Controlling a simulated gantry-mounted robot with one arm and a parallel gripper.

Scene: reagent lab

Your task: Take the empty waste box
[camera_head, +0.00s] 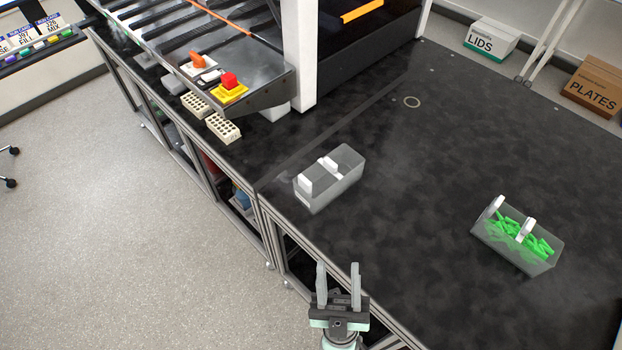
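The empty waste box (345,186) is a grey, see-through box with white tabs on its rim. It stands on the black bench left of centre, near the bench's left edge. A second, similar box (544,264) stands further right on the bench and holds green pieces. My gripper (338,283) is at the lower middle, nearer the camera than the empty box and near the bench's edge. Its two fingers are apart with nothing between them. It is not touching either box.
A machine with an orange-and-red switch panel (241,96) stands at the upper left. Small white racks (223,128) sit beside it. A LIDS box (490,39) and a PLATES box (594,87) are at the back right. The black bench (430,200) between the two boxes is clear.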

